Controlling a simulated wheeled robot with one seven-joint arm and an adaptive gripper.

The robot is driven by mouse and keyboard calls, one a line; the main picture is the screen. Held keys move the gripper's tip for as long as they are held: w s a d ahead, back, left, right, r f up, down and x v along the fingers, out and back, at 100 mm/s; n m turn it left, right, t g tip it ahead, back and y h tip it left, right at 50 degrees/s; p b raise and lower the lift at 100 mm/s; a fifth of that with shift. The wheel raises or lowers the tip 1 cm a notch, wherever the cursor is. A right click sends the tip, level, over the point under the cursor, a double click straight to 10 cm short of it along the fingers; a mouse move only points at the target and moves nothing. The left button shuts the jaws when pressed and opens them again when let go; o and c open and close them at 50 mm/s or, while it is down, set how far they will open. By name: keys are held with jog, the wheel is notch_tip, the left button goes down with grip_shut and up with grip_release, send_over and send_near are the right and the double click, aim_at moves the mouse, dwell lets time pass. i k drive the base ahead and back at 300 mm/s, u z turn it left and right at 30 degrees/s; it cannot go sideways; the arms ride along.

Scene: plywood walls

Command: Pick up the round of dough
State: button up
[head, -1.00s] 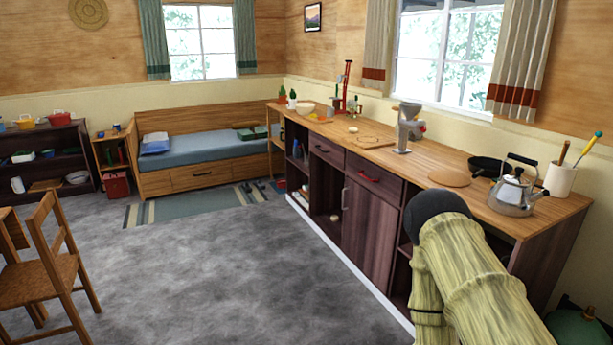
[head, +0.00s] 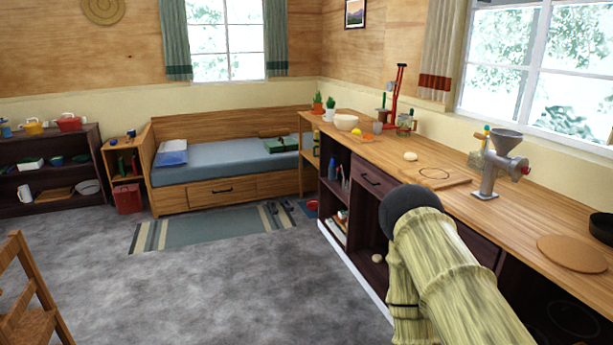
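A small pale round (head: 411,156) that looks like the dough lies on the wooden counter (head: 480,215), just behind a wooden board (head: 437,177). Another pale round thing (head: 377,258) sits low inside the open cabinet under the counter; it is too small to tell what it is. My arm, with a bamboo-like surface and a dark rounded end, crosses the lower right and hides part of the cabinet front. My gripper does not show.
A grey metal grinder (head: 497,165) stands right of the board, with a round brown mat (head: 572,253) nearer. A white bowl (head: 346,122) and plants are at the counter's far end. A chair (head: 30,305) is at lower left. The grey floor between is free.

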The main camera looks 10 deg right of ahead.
aim_at(409, 156)
jog(key=z, duration=0.2)
jog(key=i, duration=1.75)
jog(key=z, duration=0.35)
